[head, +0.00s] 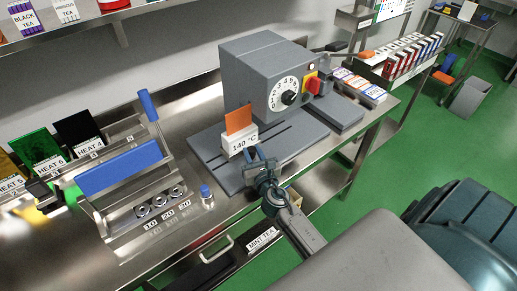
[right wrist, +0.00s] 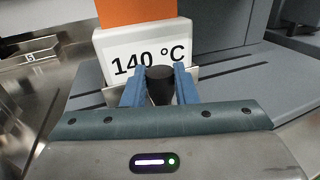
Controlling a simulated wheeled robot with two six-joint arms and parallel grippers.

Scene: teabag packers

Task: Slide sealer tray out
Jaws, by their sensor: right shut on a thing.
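The grey sealer (head: 265,75) stands at the back of the steel bench, with a white dial and a red knob on its front. Its flat grey base plate (head: 290,137) with dark slots reaches forward. On the plate is a white block labelled 140 °C (head: 238,141), with an orange piece (head: 238,118) upright on it. The block also shows in the right wrist view (right wrist: 117,66). My right gripper (head: 258,158) is at the block's front, with blue fingers shut on a black knob (right wrist: 160,86). Whether the knob belongs to the tray cannot be told. My left gripper is not in view.
Coloured heat cards (head: 38,143) stand at far left. White boxes (head: 358,84) lie right of the sealer. A MINT TEA bin (head: 263,240) is below the bench edge.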

